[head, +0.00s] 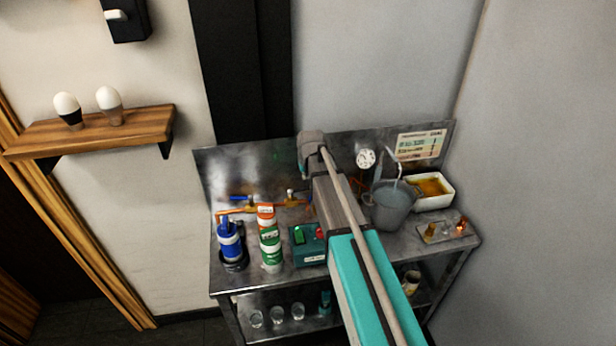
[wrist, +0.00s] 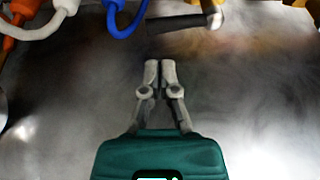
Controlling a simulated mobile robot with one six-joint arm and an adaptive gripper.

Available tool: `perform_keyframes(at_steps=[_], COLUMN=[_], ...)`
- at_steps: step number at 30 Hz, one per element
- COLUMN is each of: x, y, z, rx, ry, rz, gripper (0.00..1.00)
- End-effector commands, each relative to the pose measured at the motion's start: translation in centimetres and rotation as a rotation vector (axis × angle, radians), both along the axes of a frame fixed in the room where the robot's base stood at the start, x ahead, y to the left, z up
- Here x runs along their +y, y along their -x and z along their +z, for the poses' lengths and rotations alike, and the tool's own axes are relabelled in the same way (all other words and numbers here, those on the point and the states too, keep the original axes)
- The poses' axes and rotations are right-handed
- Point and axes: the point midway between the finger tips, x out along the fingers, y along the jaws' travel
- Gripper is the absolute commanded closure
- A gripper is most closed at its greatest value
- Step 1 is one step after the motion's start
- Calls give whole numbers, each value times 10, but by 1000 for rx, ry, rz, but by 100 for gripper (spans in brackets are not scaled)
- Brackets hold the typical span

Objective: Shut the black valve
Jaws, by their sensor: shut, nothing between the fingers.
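A dark bar (wrist: 180,23), which looks like the black valve's lever, lies nearly level at the top of the wrist view. A pale metal end (wrist: 212,14) shows at its right. My gripper (wrist: 160,66) is shut and empty, with its fingertips pointing at the bar and a small gap between them in the picture. I cannot tell whether they touch. In the head view my arm covers the gripper and part of the pipework. A small valve (head: 291,193) shows on the copper pipe left of my arm, but its handle colour is unclear.
A blue-handled valve (head: 240,198) sits farther left on the pipe. A grey pot (head: 389,206), gauge (head: 365,158) and white tray (head: 443,200) are right of my arm.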

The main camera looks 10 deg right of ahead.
Motion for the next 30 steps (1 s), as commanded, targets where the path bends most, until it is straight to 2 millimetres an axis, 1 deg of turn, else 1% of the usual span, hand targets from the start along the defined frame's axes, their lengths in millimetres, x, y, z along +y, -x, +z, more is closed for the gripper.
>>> perform_keyframes(at_steps=[1, 3, 9, 15, 21, 30], x=[0, 0, 0, 0, -1, -1], y=[-2, -4, -10, -14, -15, -15], z=[-8, -13, -28, -38, -42, -42], rx=[0, 0, 0, 0, 0, 0], ry=[0, 0, 0, 0, 0, 0], rz=[0, 0, -1, -1, -1, -1], gripper=[100, 100, 100, 100, 100, 100])
